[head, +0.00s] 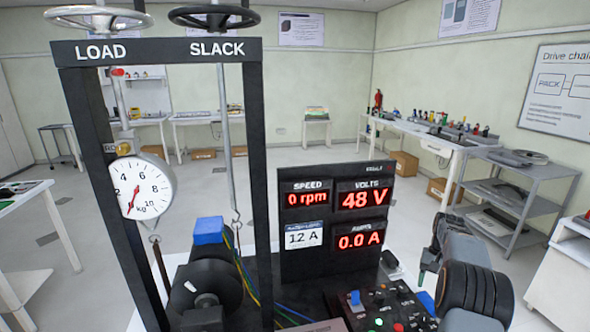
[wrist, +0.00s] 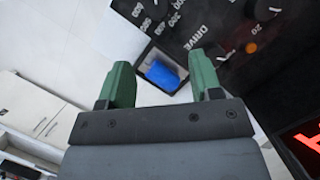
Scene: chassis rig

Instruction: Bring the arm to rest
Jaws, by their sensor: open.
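My arm (head: 470,270) is raised at the right of the rig in the head view, bent over the right side of the control panel (head: 385,305). My gripper (wrist: 160,62) shows two green fingers spread apart in the wrist view, with nothing held between them. In the head view only a little green of the gripper shows beside the arm, and its fingertips are hard to make out.
The rig's black frame (head: 255,150) stands at left, with handwheels marked LOAD and SLACK and a round dial (head: 145,188). A display board (head: 335,220) reads 0 rpm, 48 V and 0.0 A. A grey shelf cart (head: 515,190) stands behind my arm. Open floor lies between.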

